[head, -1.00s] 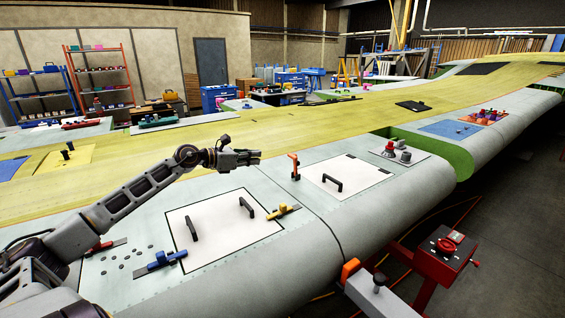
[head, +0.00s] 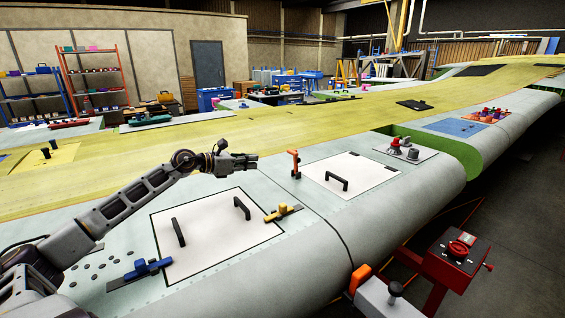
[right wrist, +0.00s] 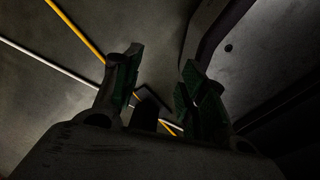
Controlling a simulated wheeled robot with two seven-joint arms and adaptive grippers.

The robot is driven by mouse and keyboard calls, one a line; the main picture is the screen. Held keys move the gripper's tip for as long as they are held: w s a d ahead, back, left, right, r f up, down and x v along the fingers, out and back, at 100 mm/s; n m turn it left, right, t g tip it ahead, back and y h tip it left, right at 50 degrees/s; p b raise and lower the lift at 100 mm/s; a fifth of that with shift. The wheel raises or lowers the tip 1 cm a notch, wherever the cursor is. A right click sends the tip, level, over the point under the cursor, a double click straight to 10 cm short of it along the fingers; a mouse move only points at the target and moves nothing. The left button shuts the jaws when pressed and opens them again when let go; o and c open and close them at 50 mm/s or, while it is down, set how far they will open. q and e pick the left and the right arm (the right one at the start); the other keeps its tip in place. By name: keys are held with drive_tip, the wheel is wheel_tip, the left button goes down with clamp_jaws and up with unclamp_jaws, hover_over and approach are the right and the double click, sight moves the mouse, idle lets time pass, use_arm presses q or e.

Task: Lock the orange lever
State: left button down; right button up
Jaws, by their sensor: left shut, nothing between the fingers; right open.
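An upright orange lever (head: 294,162) stands on the pale grey wing skin, at the left edge of a white panel (head: 352,174). My left gripper (head: 256,163) is shut and empty. In the head view it appears just left of the lever, with a gap between them and its fingers pointing right; the exact depth between them is hard to judge. My right gripper (right wrist: 162,65) shows only in the right wrist view, open and empty, with dark grey surfaces and yellow and white lines beyond it. The orange lever is not visible there.
A larger white panel (head: 215,260) with black handles lies nearer, beside a yellow clamp (head: 284,212) and a blue clamp (head: 140,272). Red and grey knobs (head: 403,149) stand farther right. A red control box (head: 452,256) and an orange-handled part (head: 360,277) are off the wing's front edge.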

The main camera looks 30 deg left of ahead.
use_arm(q)
drive_tip(key=shift+w+a+f, duration=0.1)
drive_tip(key=shift+f, duration=0.1)
use_arm(e)
drive_tip(key=shift+w+a+f, duration=0.1)
drive_tip(key=shift+a+f, duration=0.05)
drive_tip(key=shift+f, duration=0.15)
drive_tip(key=shift+s+a, duration=0.15)
drive_tip(key=shift+s, duration=0.5)
use_arm(q)
drive_tip(key=shift+w, duration=0.25)
drive_tip(key=shift+x, duration=1.85)
use_arm(e)
drive_tip(key=shift+s+a+r, duration=0.15)
drive_tip(key=shift+a+r, duration=0.1)
use_arm(q)
drive_tip(key=shift+w+f, duration=0.1)
drive_tip(key=shift+w, duration=0.2)
use_arm(e)
drive_tip(key=shift+a, duration=0.1)
